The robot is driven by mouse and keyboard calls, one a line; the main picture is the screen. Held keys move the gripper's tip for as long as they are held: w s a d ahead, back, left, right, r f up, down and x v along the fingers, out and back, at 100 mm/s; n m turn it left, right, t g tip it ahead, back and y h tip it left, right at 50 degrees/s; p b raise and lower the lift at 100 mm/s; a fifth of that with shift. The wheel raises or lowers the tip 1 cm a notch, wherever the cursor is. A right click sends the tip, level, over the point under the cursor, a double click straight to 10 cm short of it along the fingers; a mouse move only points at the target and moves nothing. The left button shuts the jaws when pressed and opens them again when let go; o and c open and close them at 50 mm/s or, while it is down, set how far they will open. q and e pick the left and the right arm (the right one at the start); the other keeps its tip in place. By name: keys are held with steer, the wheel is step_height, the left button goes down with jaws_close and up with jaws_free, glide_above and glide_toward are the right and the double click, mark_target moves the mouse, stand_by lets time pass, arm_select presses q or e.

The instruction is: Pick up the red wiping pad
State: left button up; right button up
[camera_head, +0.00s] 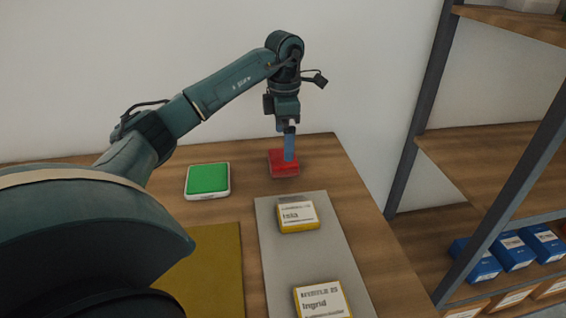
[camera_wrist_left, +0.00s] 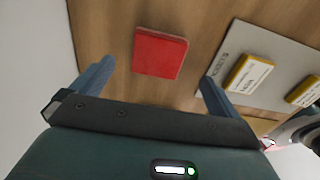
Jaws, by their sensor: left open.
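The red wiping pad (camera_head: 283,165) lies flat on the wooden table near its back right corner. My left gripper (camera_head: 289,158) hangs pointing down at the pad, and one blue finger hides part of it in the head view. In the left wrist view the red pad (camera_wrist_left: 160,53) shows whole, between and beyond the two blue fingers of my open, empty left gripper (camera_wrist_left: 155,85). No contact shows between the fingers and the pad. My right gripper is in neither view.
A green pad in a white tray (camera_head: 208,180) sits to the left. A grey mat (camera_head: 278,259) holds two yellow-edged labelled boxes (camera_head: 298,217). An ochre mat (camera_head: 222,265) lies in front. A metal shelf (camera_head: 480,140) with blue boxes (camera_head: 476,262) stands right of the table. The wall is close behind.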

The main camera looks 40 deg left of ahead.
mark_target(283, 162)
arm_select(q)
step_height(283, 162, down, 7)
steer(key=shift+a+r+p, duration=0.15)
steer(key=shift+r+p, duration=0.05)
steer(key=shift+p, duration=0.3)
steer(key=c, duration=1)
